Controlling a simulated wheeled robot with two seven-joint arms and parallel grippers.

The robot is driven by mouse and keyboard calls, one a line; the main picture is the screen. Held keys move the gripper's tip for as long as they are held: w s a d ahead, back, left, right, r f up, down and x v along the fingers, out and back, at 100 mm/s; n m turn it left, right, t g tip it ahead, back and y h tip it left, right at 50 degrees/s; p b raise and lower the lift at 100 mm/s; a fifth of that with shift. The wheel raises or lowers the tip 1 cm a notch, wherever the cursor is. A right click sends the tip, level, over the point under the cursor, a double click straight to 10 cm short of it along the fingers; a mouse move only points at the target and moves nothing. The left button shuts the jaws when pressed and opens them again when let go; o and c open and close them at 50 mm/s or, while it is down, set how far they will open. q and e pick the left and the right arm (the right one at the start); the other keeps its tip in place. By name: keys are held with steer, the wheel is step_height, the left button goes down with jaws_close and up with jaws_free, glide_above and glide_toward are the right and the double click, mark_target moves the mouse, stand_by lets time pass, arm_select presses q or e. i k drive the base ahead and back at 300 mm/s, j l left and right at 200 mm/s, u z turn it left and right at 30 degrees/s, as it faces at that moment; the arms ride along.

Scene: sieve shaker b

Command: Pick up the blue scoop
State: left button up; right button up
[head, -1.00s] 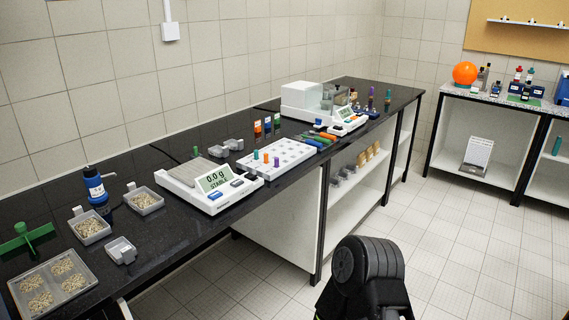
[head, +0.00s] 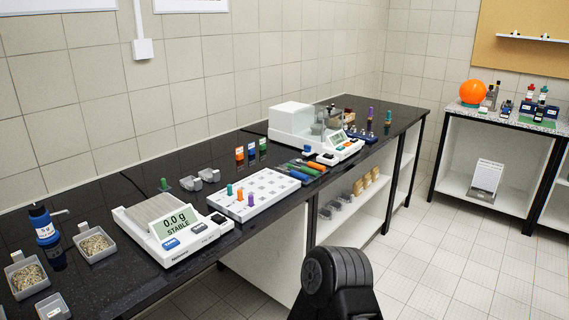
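Several coloured long-handled items (head: 304,169), green, blue and orange among them, lie close together on the black bench between the white rack and the far balance. A blue one (head: 296,175) lies at their near side; it is too small to tell for sure that it is the blue scoop. Neither of my grippers is in view. Only a black rounded link of my own arm shows at the bottom centre, apart from the bench.
A balance (head: 172,222) reading 0.0 g stands on the bench (head: 110,275) at the near left. A white rack (head: 255,193) with coloured vials stands beside it. A larger balance (head: 318,130) is farther back. Sample trays (head: 95,244) stand at left. Floor is clear at right.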

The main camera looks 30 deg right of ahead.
mark_target(291, 173)
steer(key=i+l+u, duration=0.15)
steer(key=l, duration=0.4)
steer(key=i+l+u, duration=0.15)
steer(key=l, duration=0.45)
steer(key=i+l+u, duration=0.15)
steer(key=l, duration=0.45)
steer(key=i+l+u, duration=0.15)
steer(key=l, duration=0.45)
steer(key=l+u, duration=0.1)
steer(key=l, duration=0.55)
